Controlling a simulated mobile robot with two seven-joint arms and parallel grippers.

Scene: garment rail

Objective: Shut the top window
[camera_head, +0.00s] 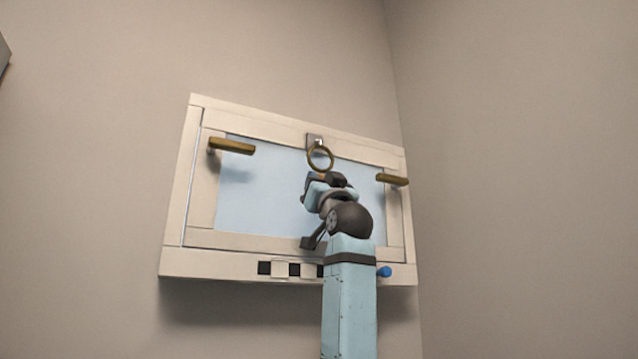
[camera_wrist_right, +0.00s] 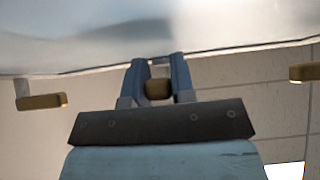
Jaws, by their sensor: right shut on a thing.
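The top window (camera_head: 265,180) is a cream frame high on the wall, with a pale blue pane in an inner sash. A thin dark line runs along the sash's left edge; I cannot tell how far the sash stands from the frame. A brass ring (camera_head: 320,157) hangs from a small plate at the top middle. My right gripper (camera_head: 325,177) is raised in front of the pane, just below the ring. In the right wrist view, its fingers (camera_wrist_right: 158,88) are shut on a brown piece, which looks like the ring's lower part. My left gripper is not in view.
Brass handles sit at the left (camera_head: 232,146) and right (camera_head: 392,180) of the window. Black squares (camera_head: 264,268) and a blue knob (camera_head: 384,272) are on the lower rail. A wall corner stands close on the right. The wall around is bare.

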